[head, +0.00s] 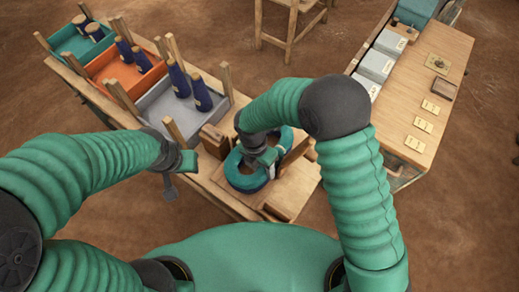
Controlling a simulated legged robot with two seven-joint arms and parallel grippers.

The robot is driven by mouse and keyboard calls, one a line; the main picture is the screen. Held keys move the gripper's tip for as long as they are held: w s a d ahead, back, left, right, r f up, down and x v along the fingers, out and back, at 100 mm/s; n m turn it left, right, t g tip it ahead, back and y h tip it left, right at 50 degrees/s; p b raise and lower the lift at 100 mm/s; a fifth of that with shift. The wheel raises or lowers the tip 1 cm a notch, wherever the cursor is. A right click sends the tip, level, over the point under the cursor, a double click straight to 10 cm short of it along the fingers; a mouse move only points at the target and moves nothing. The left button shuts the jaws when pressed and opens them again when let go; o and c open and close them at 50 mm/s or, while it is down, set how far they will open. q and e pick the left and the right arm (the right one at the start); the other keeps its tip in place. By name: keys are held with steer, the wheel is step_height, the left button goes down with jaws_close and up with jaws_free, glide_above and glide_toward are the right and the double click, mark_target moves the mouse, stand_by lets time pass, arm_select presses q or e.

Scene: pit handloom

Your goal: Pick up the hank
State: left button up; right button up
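The hank (245,181) is a blue and teal ring of yarn lying on the wooden bench, right of the bins. My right gripper (264,164) is over the hank's right part, reaching down at or just above it. Its fingertips are small and partly hidden against the yarn, so I cannot tell whether they are closed on it. My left gripper (173,176) hangs off the bench's front edge, left of the hank and apart from it. I cannot make out the gap between its fingers.
Teal, orange (127,72) and grey (187,107) bins with dark blue cones (201,93) and upright wooden posts stand at the back left. A wooden table (430,90) with grey boxes and pale cards is at the right. A stool (291,22) stands behind. Brown floor lies between.

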steer(key=shift+a, duration=0.1)
jaws_close()
step_height(320, 180, up, 10)
steer(key=shift+r, duration=0.1)
